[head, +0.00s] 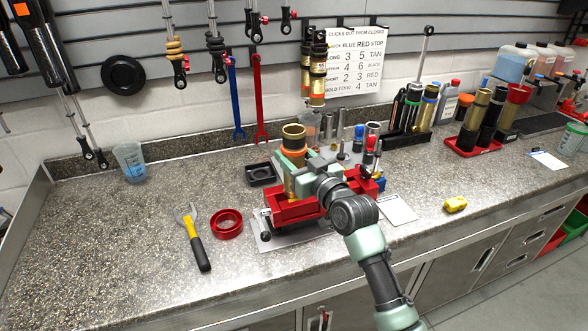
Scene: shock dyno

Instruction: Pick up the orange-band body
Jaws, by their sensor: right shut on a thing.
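The orange-band body (293,132) is an upright gold cylinder with an orange band near its top. It stands at the red vise (296,210) in the middle of the bench. My right gripper (293,164) reaches in from the lower right and is shut on the body just below the orange band. The gold lower part of the body shows below the fingers. Its bottom end is hidden by the vise, so I cannot tell whether it is clamped, resting or raised. My left gripper is not in view.
Bottles and shock parts crowd the back right.

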